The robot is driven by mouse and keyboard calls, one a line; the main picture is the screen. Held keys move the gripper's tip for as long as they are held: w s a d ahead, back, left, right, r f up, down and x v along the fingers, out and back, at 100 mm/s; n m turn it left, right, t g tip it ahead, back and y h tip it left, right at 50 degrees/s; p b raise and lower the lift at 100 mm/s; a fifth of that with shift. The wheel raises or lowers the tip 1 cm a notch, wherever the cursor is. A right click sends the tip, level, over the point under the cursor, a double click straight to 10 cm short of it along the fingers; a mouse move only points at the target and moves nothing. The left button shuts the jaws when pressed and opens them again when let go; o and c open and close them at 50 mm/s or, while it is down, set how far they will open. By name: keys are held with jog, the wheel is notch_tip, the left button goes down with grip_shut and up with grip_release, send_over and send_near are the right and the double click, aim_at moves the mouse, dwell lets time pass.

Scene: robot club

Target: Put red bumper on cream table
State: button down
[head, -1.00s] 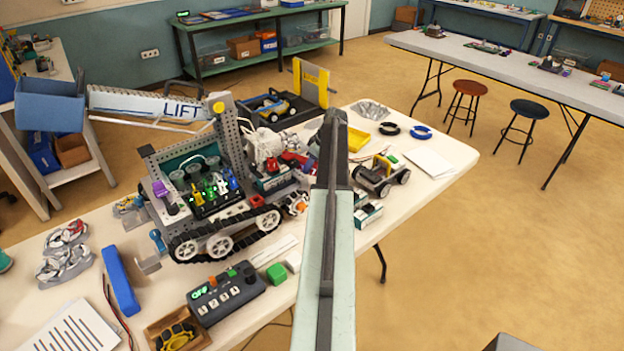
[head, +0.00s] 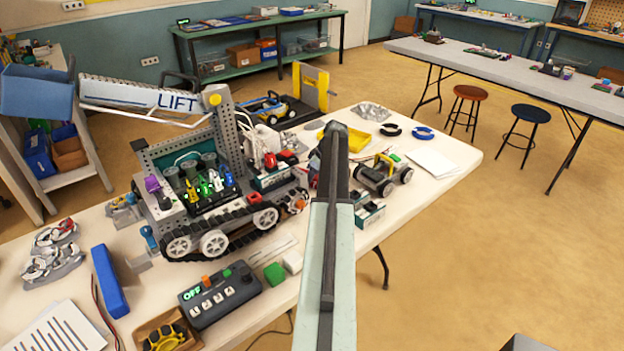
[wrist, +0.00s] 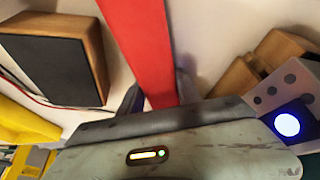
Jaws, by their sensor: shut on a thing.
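A long flat red bumper (wrist: 138,45) fills the upper middle of the wrist view. My gripper (wrist: 157,95) has its dark fingers on either side of the bumper's near end and is shut on it. In the head view my pale green arm reaches out over the table, and the bumper is hidden there. The cream table (head: 75,285) stretches from the lower left to the right middle of the head view, crowded with parts. The pale surface behind the bumper in the wrist view is partly covered, and I cannot tell how far below it lies.
A tracked robot (head: 215,215) with a LIFT boom (head: 145,97) and a blue bin (head: 37,92) takes up the table's left middle. A control box (head: 220,297) stands near the front edge. The wrist view shows a dark wooden-sided box (wrist: 55,60) and a blue-lit button (wrist: 288,124) close by.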

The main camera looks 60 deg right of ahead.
jog(key=c, duration=0.8)
grip_release()
jog(key=shift+c, duration=0.2)
jog(key=shift+r+p, duration=0.25)
jog(key=shift+p, duration=0.15)
jog(key=p+v, duration=1)
jog(key=v, duration=0.1)
jog(key=shift+w+r, duration=0.1)
jog(key=shift+r, duration=0.05)
jog(key=shift+s+r+p, duration=0.25)
jog(key=shift+p, duration=0.2)
